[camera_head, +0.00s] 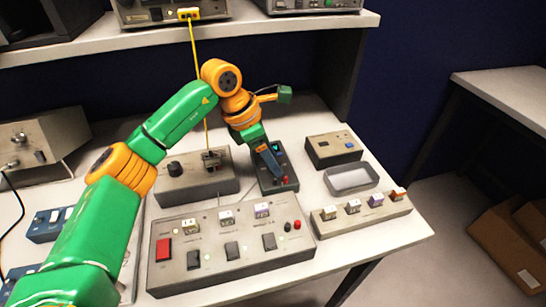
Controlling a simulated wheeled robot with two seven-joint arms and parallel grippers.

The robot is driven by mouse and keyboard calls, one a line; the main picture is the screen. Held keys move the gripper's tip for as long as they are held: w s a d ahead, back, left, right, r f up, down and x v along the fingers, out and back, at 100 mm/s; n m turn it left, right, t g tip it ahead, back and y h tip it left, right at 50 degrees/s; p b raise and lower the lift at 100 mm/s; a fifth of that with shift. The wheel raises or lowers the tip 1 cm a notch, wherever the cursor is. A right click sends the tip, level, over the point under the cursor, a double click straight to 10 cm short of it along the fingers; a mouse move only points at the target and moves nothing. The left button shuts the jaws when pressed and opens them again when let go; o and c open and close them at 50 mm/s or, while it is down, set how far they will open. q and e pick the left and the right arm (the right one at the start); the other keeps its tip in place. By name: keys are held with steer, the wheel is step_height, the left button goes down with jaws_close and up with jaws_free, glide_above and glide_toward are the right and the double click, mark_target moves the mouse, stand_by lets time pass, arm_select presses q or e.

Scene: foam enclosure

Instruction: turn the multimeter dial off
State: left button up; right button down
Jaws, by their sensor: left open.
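My right gripper is not in view.
A grey control panel (215,274) with a red switch stands in front. A grey box with a black knob (174,169) stands left of the multimeter. A small grey tray (341,187) and a strip of small blocks (330,226) are on the right. A shelf (290,29) overhangs behind.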

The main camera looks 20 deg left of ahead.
arm_select(q)
steer(key=shift+w+d+f, duration=0.1)
steer(key=shift+d+f, duration=0.1)
steer(key=shift+f, duration=0.35)
jaws_close()
steer(key=n+t+y+b, duration=0.1)
steer(key=n+b, duration=0.1)
steer(key=n, duration=0.2)
steer(key=shift+n, duration=0.3)
steer(key=shift+d+r+n+t+y+b, duration=0.1)
steer(key=shift+n+t+y+b, duration=0.3)
steer(key=shift+n, duration=0.65)
steer(key=shift+d+n+t+y+b, duration=0.1)
steer(key=shift+n+y+b, duration=0.3)
steer(key=shift+n+b, duration=0.5)
steer(key=shift+n, duration=0.35)
jaws_free()
